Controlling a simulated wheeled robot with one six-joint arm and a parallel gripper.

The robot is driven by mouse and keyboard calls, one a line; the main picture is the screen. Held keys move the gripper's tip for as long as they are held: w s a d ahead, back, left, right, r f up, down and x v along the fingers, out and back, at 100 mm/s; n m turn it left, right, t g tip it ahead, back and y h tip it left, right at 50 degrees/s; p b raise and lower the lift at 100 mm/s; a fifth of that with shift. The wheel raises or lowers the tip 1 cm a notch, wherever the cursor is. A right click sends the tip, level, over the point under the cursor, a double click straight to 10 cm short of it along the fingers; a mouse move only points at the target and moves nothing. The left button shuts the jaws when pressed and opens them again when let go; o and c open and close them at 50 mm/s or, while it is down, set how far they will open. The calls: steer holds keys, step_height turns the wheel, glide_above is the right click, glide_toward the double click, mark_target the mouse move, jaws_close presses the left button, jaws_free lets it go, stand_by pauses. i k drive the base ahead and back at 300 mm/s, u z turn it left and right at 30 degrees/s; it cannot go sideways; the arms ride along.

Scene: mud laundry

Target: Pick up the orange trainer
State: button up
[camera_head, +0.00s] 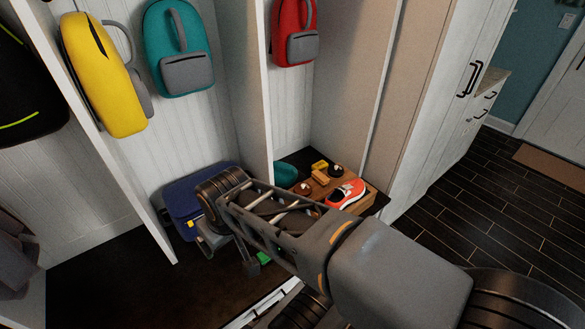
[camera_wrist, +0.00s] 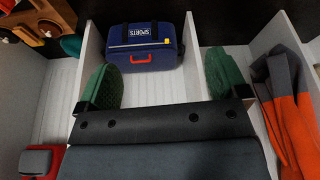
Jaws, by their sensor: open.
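The orange trainer (camera_head: 347,194), with a white sole, lies on a wooden tray (camera_head: 372,197) on the bench at the middle right in the head view. I cannot make it out for certain in the wrist view. My gripper (camera_wrist: 162,82) is open and empty, its two green pads wide apart in the wrist view. In the head view my gripper (camera_head: 250,260) hangs to the left of the tray, in front of a blue sports bag (camera_head: 183,205), apart from the trainer. My arm covers part of the bag and the tray's near left side.
The bag also shows beyond the pads in the wrist view (camera_wrist: 150,48). Small brushes and tins share the tray with the trainer. An upright divider (camera_head: 247,110) separates the bag's bay from the tray's bay. Yellow (camera_head: 103,75), teal (camera_head: 180,50) and red (camera_head: 296,32) backpacks hang above.

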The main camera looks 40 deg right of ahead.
mark_target(352, 190)
steer(key=z, duration=0.75)
steer(key=k, duration=0.35)
steer(key=z, duration=1)
steer(key=i, duration=0.45)
steer(key=u, duration=4)
steer(key=k, duration=1)
steer(key=z, duration=1.3)
